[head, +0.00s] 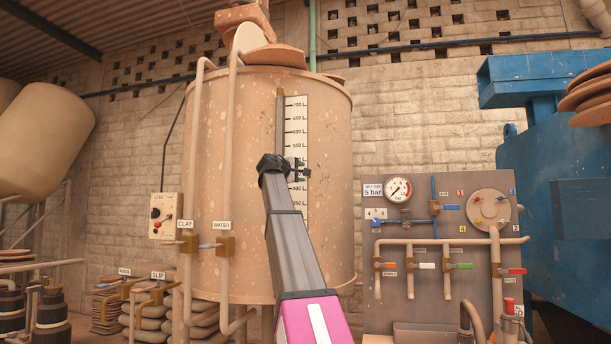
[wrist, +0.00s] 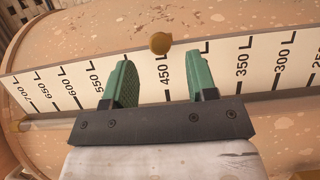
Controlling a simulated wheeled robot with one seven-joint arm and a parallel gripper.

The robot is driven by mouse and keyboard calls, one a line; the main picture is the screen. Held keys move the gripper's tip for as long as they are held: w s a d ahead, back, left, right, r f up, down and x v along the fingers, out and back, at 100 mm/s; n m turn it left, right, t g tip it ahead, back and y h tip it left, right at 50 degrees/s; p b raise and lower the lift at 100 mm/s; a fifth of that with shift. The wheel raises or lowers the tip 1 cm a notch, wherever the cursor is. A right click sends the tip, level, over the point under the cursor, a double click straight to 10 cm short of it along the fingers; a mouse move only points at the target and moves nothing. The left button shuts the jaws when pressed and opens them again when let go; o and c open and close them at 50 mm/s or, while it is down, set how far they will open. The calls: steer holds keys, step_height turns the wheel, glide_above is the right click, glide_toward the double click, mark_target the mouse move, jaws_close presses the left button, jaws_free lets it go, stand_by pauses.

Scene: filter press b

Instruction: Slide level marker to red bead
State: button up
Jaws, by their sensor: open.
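The upright level scale (head: 297,130) is a white strip with black numbers on the front of the tan tank. It also shows in the wrist view (wrist: 222,74), running across the picture with its numbers on their side. A round brass-coloured knob (wrist: 160,43), perhaps the level marker, lies at the scale's far edge near 450. My gripper (head: 303,172) is in front of the scale, around the 400 to 450 marks. In the wrist view my gripper (wrist: 158,65) has its green fingers apart, with the knob between and slightly beyond the tips. I cannot make out a red bead.
A narrow upright rail or tube (head: 280,115) runs beside the scale. Clay and water pipes (head: 227,185) stand left of it on the tank (head: 330,215). A gauge and valve panel (head: 450,245) stands to the right, with blue machinery (head: 560,190) beyond.

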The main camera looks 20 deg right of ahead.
steer(key=v, duration=0.5)
stand_by(0.4)
steer(key=a+f+m+g+y, duration=0.1)
steer(key=a+f+y, duration=0.25)
steer(key=f, duration=2.35)
steer(key=a+f+g+y, duration=0.2)
steer(key=f+y, duration=0.2)
steer(key=f, duration=2.2)
steer(key=s+a+f+m+g+y, duration=0.15)
steer(key=s+f, duration=0.35)
steer(key=f, duration=0.6)
steer(key=s+a+f+m+g+y, duration=0.15)
steer(key=s+f, duration=0.35)
steer(key=f, duration=0.7)
steer(key=s+a+f+m+g+y, duration=0.1)
steer(key=s+a+f+g+y, duration=0.1)
steer(key=s+f, duration=0.6)
steer(key=s+a+f+m+g+y, duration=0.1)
steer(key=s+a+f, duration=0.3)
steer(key=s+f, duration=0.4)
steer(key=shift+s+a+f+m+g+y, duration=0.15)
steer(key=shift+s+f+m+g+y, duration=0.2)
steer(key=shift+s+y, duration=0.55)
steer(key=shift+s, duration=0.15)
